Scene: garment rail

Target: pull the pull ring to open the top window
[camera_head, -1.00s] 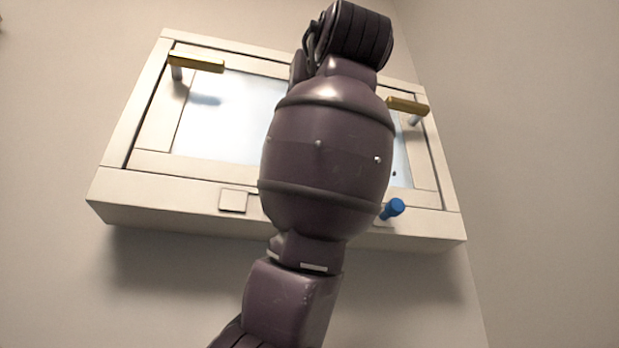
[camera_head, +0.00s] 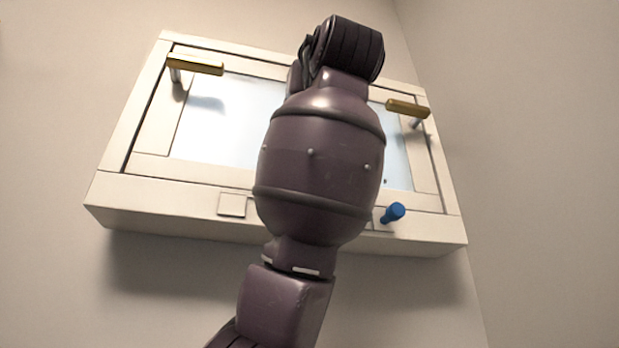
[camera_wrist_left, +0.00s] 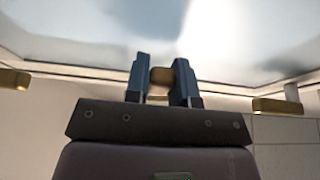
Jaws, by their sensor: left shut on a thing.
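The top window (camera_head: 160,190) is a white frame with a pale glass pane, high on the wall in the head view. My left arm crosses in front of its middle and hides its left gripper there. In the left wrist view my left gripper (camera_wrist_left: 162,70) is shut on a tan-gold piece, which looks like part of the pull ring (camera_wrist_left: 161,77). Only this small part shows between the two dark fingers; the rest is hidden. The pane lies beyond the fingers. My right gripper is in neither view.
Gold handles stand out on the window's left (camera_head: 196,65) and right (camera_head: 408,108). A blue knob (camera_head: 394,212) sticks out of the lower frame, right of my arm. A square plate (camera_head: 232,205) is left of my arm. A side wall (camera_head: 520,150) stands at the right.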

